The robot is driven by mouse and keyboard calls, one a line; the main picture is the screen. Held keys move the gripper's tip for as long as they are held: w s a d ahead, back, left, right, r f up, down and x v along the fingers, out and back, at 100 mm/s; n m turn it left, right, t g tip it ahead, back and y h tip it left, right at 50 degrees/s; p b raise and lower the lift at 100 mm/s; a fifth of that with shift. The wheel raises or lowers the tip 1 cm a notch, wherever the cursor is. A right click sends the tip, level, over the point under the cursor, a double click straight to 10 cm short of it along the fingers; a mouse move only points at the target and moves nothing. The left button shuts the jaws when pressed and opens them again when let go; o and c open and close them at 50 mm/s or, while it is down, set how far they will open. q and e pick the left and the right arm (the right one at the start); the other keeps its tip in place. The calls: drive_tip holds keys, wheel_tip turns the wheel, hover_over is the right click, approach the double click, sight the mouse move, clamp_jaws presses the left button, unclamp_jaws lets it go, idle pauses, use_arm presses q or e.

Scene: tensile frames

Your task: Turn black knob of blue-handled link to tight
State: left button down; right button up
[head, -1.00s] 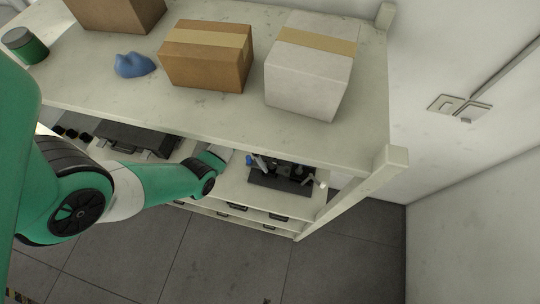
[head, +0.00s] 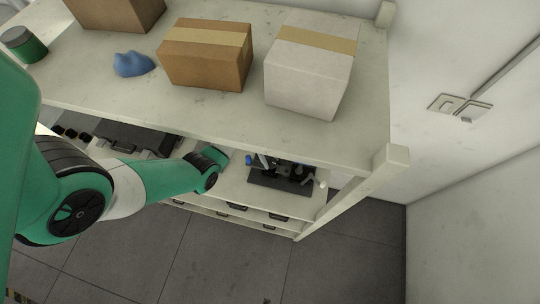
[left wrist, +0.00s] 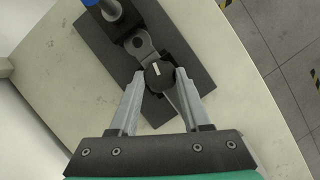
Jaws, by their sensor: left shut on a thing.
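In the left wrist view, the black knob (left wrist: 158,73) has a pale pointer line on its top and sits on the link's grey metal bar (left wrist: 142,44). My left gripper (left wrist: 160,76) has its two fingertips on either side of the knob, shut on it. The link's blue handle (left wrist: 90,3) is cut off at the upper left edge. In the head view, the fixture (head: 282,176) and the blue handle end (head: 249,160) show under the upper shelf, to the right of my left wrist. The tight marking cannot be made out. My right gripper is not in view.
The fixture stands on a dark base plate (left wrist: 185,62) on the lower shelf (left wrist: 235,100). The upper shelf (head: 200,115) overhangs it and holds a brown box (head: 205,60), a white box (head: 305,80) and a blue lump (head: 133,64). A corner post (head: 350,190) is at right.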

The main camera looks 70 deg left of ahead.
use_arm(q)
drive_tip(key=m+g+b, duration=0.1)
drive_tip(key=m, duration=0.2)
drive_tip(key=shift+w, duration=0.15)
drive_tip(key=shift+f+m+g+b, duration=0.1)
drive_tip(key=shift+m+g+b, duration=0.4)
drive_tip(key=shift+m, duration=0.5)
drive_tip(key=shift+w+f+m+g+b, duration=0.15)
drive_tip(key=shift+m+g+b, duration=0.15)
drive_tip(key=shift+m+b, duration=0.65)
drive_tip(key=shift+r+m+b, duration=0.3)
drive_tip(key=shift+m+b, duration=0.05)
drive_tip(key=shift+b, duration=0.45)
drive_tip(key=shift+c, duration=1.8)
unclamp_jaws()
